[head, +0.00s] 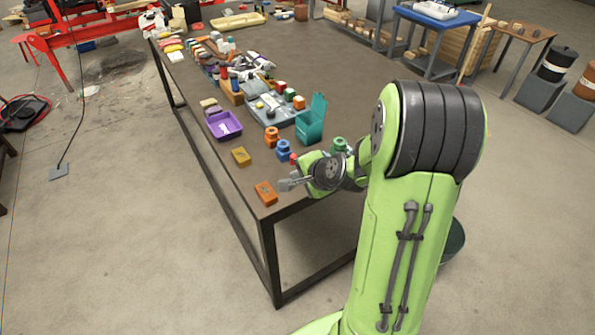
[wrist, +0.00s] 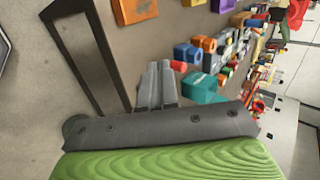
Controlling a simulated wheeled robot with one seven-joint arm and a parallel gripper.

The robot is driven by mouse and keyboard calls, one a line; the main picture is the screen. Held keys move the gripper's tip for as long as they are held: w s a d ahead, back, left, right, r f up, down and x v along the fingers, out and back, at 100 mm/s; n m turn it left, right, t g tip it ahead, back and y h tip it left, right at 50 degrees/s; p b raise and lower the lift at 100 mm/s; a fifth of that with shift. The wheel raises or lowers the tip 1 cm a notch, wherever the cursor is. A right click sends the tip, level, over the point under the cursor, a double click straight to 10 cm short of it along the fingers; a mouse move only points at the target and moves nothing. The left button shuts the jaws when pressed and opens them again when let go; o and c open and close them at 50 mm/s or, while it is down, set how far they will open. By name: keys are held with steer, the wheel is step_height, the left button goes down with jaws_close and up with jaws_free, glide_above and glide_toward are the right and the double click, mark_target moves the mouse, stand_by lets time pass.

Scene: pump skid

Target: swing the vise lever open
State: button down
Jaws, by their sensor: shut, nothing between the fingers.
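My gripper (head: 284,185) is over the near end of the dark workbench (head: 222,158), beside an orange block (head: 266,192). In the wrist view its two grey fingers (wrist: 158,66) lie side by side, shut and empty. The orange block also shows at the top of the wrist view (wrist: 137,9), apart from the fingertips. A small red cylinder (wrist: 178,66) is just beyond the fingers in that view. I cannot clearly pick out a vise or its lever in either view; my arm hides part of the bench's right side.
Blue and orange pieces (head: 283,150), a teal open-lidded box (head: 312,120), a green piece (head: 339,145), a yellow block (head: 241,156) and a purple bin (head: 224,126) stand close by. Many tools crowd the bench's far part. The floor left of the bench is mostly clear.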

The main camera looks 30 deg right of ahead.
steer(key=shift+s+a+r, duration=0.25)
steer(key=shift+s+r, duration=0.35)
steer(key=shift+s, duration=0.05)
steer(key=shift+s+a+r, duration=0.25)
steer(key=shift+s+r, duration=0.35)
steer(key=shift+s, duration=0.05)
